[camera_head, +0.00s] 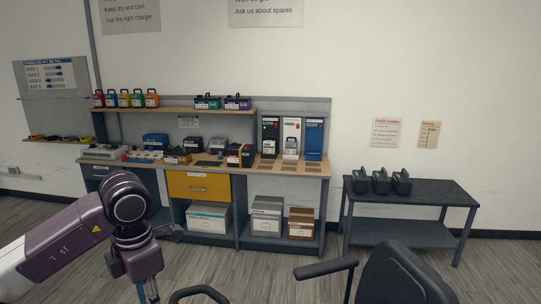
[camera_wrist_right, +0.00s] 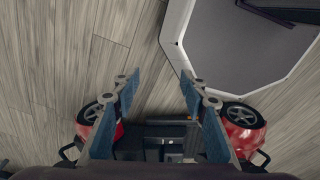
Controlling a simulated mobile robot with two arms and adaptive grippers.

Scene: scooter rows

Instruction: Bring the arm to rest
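My left arm comes in from the left in the head view, bent downward at a dark purple joint. My left gripper (camera_head: 148,291) hangs at the bottom edge and is partly cut off, so its opening cannot be made out. My right gripper (camera_wrist_right: 158,82) shows in the right wrist view with its two blue-padded fingers spread apart. Nothing is between them, and grey plank floor shows beyond. My right arm does not show in the head view.
A workbench (camera_head: 292,168) with chargers and batteries stands against the wall. A dark side table (camera_head: 425,192) holds three black units. A black seat back (camera_head: 402,274) with an armrest (camera_head: 325,268) is in the near foreground. Grey floor (camera_head: 270,268) lies clear before the bench.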

